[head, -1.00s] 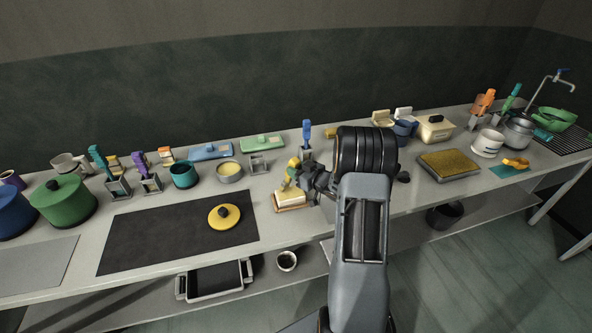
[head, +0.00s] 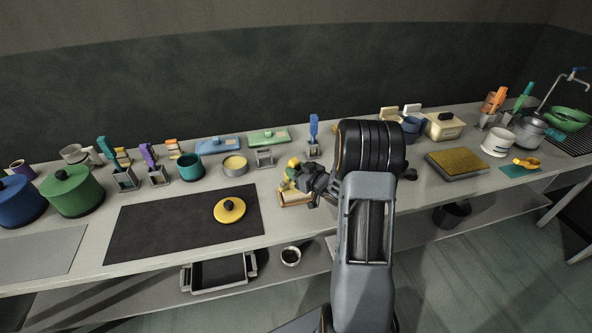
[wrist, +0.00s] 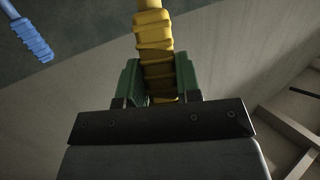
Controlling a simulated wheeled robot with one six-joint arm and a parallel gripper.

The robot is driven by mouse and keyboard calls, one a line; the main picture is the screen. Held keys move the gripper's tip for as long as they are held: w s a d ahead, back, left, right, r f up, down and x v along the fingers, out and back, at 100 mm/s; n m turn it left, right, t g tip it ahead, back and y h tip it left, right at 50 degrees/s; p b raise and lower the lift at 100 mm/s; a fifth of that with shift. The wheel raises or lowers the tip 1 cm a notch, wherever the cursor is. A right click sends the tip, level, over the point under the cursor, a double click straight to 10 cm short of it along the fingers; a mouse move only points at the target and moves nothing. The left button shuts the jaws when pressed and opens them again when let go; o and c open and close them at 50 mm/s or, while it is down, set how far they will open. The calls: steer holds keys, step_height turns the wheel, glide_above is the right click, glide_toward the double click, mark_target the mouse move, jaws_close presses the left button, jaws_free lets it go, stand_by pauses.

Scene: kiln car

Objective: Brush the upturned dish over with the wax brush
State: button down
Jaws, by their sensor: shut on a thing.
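My gripper (head: 297,176) is shut on a yellow ribbed handle, which appears to be the wax brush. In the wrist view the handle (wrist: 154,45) stands between the green jaw pads. Its bristle end cannot be made out. The gripper is over or just behind a small wooden board with a cream block (head: 296,197); whether the brush touches it, I cannot tell. A round yellow piece with a dark knob-like middle (head: 236,213) lies on the dark mat (head: 165,230), left of my gripper; it may be the upturned dish.
A shallow yellow-filled tin (head: 235,171) and a teal pot (head: 190,170) stand behind the mat. A blue-handled brush (head: 313,128) stands upright in a holder behind my gripper. Green (head: 73,195) and blue lidded pots are at far left. The mat around the yellow piece is clear.

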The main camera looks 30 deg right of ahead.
stand_by(0.4)
steer(key=shift+w+d, duration=0.25)
steer(key=shift+d, duration=0.35)
steer(key=shift+w+d, duration=0.3)
steer(key=shift+d, duration=0.3)
steer(key=shift+w+d, duration=0.25)
steer(key=shift+d, duration=0.35)
steer(key=shift+s+a+b, duration=0.2)
steer(key=shift+s+a, duration=0.1)
steer(key=shift+a, duration=0.3)
steer(key=shift+s+a+b, duration=0.15)
steer(key=shift+s+a, duration=0.1)
steer(key=shift+a, duration=0.4)
steer(key=shift+s+a+b, duration=0.2)
steer(key=shift+s+a, duration=0.1)
steer(key=shift+a, duration=0.3)
steer(key=shift+r, duration=0.1)
